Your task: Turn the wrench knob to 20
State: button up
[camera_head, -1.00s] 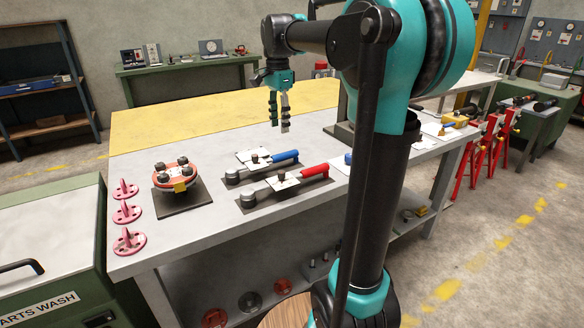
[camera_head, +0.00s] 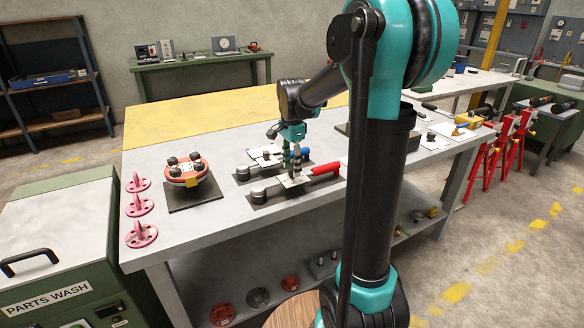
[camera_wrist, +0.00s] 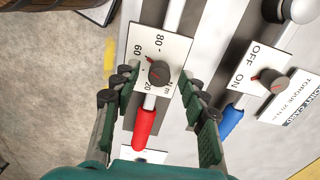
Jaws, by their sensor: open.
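The red-handled wrench (camera_head: 325,169) lies on the bench at the front right of a pair. In the wrist view its red handle (camera_wrist: 143,126) carries a white scale plate (camera_wrist: 173,46) with figures including 20, 60 and 80. A round dark wrench knob (camera_wrist: 159,73) stands on the plate. A small red mark on its upper left side lies toward the 60 and 80 side; its exact reading is unclear. My gripper (camera_wrist: 160,76) is open, with one finger on either side of the knob and visible gaps. In the head view my gripper (camera_head: 293,167) is low over the plate.
A blue-handled wrench (camera_head: 299,167) lies just behind, with an ON/OFF knob (camera_wrist: 271,80) close to my right finger in the wrist view. A red round flanged part (camera_head: 184,172) and several pink flanged pieces (camera_head: 140,208) stand to the left.

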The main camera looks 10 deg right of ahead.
jog(key=shift+f, duration=0.35)
jog(key=shift+c, duration=0.5)
grip_shut()
